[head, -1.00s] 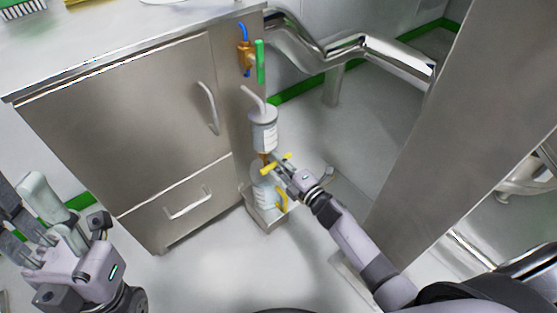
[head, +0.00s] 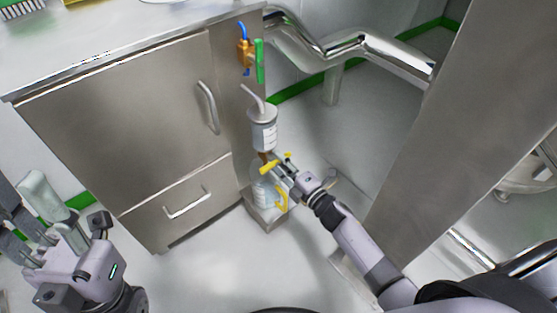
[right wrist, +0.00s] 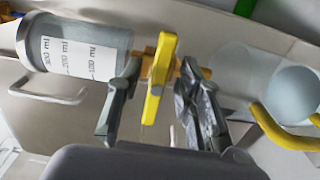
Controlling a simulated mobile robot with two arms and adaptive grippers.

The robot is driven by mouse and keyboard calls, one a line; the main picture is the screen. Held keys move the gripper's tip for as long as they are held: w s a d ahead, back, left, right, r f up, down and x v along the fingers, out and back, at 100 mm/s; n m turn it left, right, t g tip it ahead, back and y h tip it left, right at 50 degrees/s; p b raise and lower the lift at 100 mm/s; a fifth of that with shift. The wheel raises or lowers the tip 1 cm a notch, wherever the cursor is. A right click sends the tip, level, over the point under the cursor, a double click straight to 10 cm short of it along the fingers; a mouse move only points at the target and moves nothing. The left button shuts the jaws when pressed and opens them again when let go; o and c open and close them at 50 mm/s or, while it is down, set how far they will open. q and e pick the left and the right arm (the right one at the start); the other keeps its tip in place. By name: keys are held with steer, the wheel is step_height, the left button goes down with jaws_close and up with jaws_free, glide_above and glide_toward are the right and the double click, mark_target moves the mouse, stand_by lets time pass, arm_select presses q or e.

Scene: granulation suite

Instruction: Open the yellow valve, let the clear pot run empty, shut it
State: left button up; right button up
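The clear pot (head: 263,134), a labelled cylinder with a bent pipe on top, hangs upright beside the cabinet. In the right wrist view the pot (right wrist: 80,50) shows volume marks; its liquid level is unclear. Below its outlet is the yellow valve (head: 268,167). In the right wrist view the valve's yellow lever (right wrist: 157,85) lies across the brass outlet. My right gripper (head: 277,169) is open, its fingers (right wrist: 160,100) on either side of the lever with gaps visible. My left gripper (head: 62,215) is open and empty at the lower left.
A pale jug (head: 265,191) with a yellow handle (head: 282,198) stands under the valve on a metal base (head: 268,220). A brass valve with a green handle (head: 260,61) is higher up. The steel cabinet (head: 130,125) is left; floor ahead is clear.

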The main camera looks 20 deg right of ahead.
steer(key=v, duration=1)
steer(key=shift+s, duration=0.4)
steer(key=shift+d, duration=0.15)
